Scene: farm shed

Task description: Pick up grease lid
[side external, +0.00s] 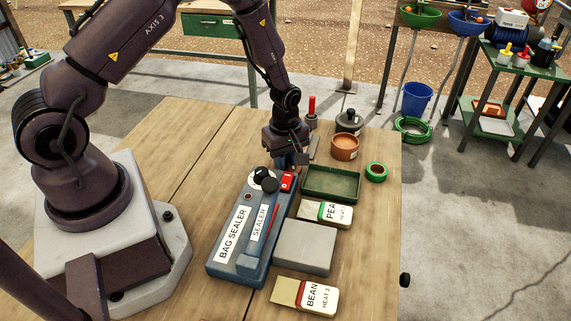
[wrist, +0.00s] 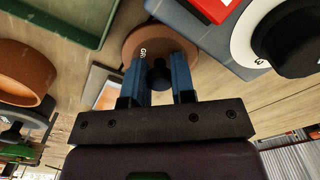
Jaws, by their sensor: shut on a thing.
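The grease lid (wrist: 160,40) is a round brown disc with a small dark knob, and part of its lettering shows in the wrist view. My gripper (wrist: 160,78) has its two blue fingers on either side of the knob and is shut on it. In the side view my gripper (side external: 289,163) points down between the bag sealer (side external: 240,232) and the green tray (side external: 331,197), and the lid is mostly hidden there. I cannot tell whether the lid touches the table. An open terracotta pot (side external: 344,147) stands behind the tray; it also shows in the wrist view (wrist: 22,70).
A dark pot with a knobbed lid (side external: 349,121) and a red-handled tool (side external: 312,108) stand at the back. A green ring (side external: 377,171) lies right of the tray. Seed packets (side external: 325,214) and a grey block (side external: 303,247) lie in front. The table's left rear is clear.

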